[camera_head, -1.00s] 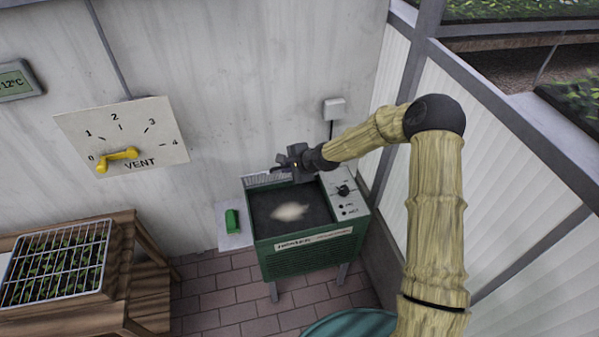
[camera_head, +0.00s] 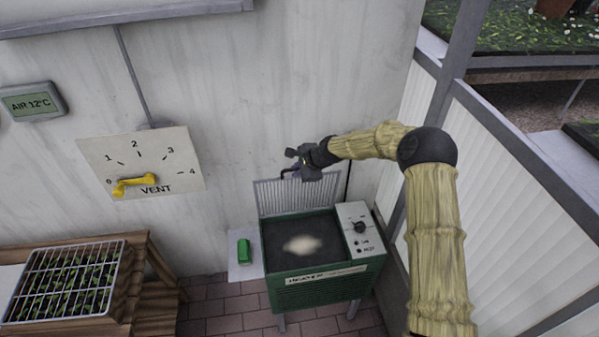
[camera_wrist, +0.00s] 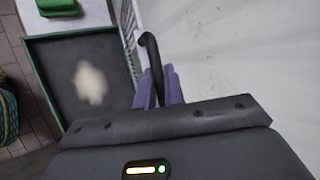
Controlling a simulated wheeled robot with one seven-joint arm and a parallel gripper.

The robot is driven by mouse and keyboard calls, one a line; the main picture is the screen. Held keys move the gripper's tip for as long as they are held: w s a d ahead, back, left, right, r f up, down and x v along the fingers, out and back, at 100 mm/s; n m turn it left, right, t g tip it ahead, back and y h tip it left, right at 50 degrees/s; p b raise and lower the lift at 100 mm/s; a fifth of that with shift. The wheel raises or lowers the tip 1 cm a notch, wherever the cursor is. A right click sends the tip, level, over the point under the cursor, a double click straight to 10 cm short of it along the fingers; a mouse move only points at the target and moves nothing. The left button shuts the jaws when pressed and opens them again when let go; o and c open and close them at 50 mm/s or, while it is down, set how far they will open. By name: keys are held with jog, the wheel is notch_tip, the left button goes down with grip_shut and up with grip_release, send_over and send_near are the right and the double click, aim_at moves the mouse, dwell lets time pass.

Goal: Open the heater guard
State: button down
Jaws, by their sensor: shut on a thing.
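The heater (camera_head: 318,290) is a green box on legs in the head view, with a dark open top bed holding a pale patch (camera_head: 302,244). Its grey slatted guard (camera_head: 285,197) stands raised, close to upright, along the heater's back edge near the wall. My gripper (camera_head: 296,168) is at the top of the guard. In the wrist view its purple fingers (camera_wrist: 160,90) are shut on the black curved guard handle (camera_wrist: 150,52). The guard's slats (camera_wrist: 130,32) show there only partly, edge-on. The pale patch (camera_wrist: 90,83) is uncovered in that view.
A control panel with a black knob (camera_head: 359,227) is on the heater's right. A green object (camera_head: 244,251) lies on a pale surface left of it. The wall is close behind my gripper. The vent dial (camera_head: 143,163) and a seedling tray (camera_head: 62,281) are farther left.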

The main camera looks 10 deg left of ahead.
jog(key=shift+f, duration=0.1)
jog(key=c, duration=1.5)
grip_release()
jog(key=shift+s+d+f, duration=0.1)
jog(key=b+v, duration=0.4)
jog(key=v, duration=1.3)
jog(key=shift+r, duration=0.5)
jog(key=shift+d, duration=0.1)
